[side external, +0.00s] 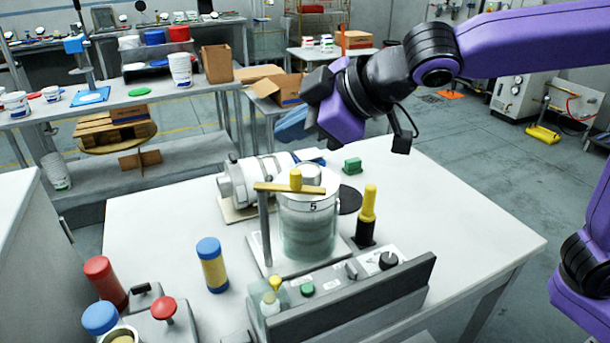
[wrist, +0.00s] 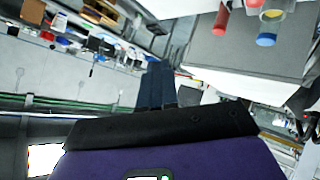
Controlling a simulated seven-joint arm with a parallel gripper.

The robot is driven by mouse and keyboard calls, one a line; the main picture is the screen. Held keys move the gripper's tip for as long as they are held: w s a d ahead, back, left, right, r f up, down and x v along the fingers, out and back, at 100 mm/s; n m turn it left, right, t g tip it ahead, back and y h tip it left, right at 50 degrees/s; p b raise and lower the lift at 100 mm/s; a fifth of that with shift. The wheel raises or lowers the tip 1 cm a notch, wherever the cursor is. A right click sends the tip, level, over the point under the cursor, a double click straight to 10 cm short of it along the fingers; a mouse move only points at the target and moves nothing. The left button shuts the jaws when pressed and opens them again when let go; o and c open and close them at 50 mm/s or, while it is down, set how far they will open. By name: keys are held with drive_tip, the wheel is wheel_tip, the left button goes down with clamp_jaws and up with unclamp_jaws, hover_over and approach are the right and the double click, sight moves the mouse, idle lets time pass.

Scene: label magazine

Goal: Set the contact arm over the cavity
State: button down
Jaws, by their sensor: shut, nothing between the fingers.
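The contact arm (side external: 272,187) is a flat brass-coloured bar with a yellow knob (side external: 295,178), carried on a grey post (side external: 265,235). In the side view the bar crosses above a clear cylinder (side external: 310,232) marked 5, which stands on a pale base plate; it may hold the cavity, but I cannot make out an opening. My gripper (side external: 318,85) is up above and behind the cylinder, well apart from the bar. In the wrist view my gripper's dark fingers (wrist: 156,82) are together and empty. The contact arm cannot be made out there.
A yellow-and-black handle (side external: 367,215) stands right of the cylinder, and a white motor-like unit (side external: 250,180) lies behind it. A control panel (side external: 350,300) is in front. A blue-capped jar (side external: 212,265) stands left. The table's right side is clear.

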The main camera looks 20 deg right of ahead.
drive_tip(key=s+d+f+g+h, duration=0.2)
drive_tip(key=s+d+h, duration=0.15)
drive_tip(key=s, duration=0.45)
approach(300, 180)
drive_tip(key=a+x, duration=0.1)
drive_tip(key=x, duration=0.5)
drive_tip(key=shift+s+f+n, duration=0.2)
drive_tip(key=shift+f+n, duration=0.1)
drive_tip(key=shift+f, duration=0.1)
drive_tip(key=shift+w+d+n+g+y, duration=0.3)
drive_tip(key=shift+d+n+y, duration=0.05)
drive_tip(key=shift+n+y, duration=0.25)
drive_tip(key=shift+w+d+n+y, duration=0.25)
drive_tip(key=shift+w+d+n, duration=0.1)
drive_tip(key=shift+n, duration=0.15)
drive_tip(key=shift+w+d+n+g+y, duration=0.45)
drive_tip(key=shift+w+n+g+y, duration=0.2)
drive_tip(key=shift+n, duration=0.45)
drive_tip(key=shift+w+d, duration=0.25)
drive_tip(key=shift+w, duration=0.55)
drive_tip(key=shift+w+d, duration=0.3)
drive_tip(key=shift+w, duration=0.65)
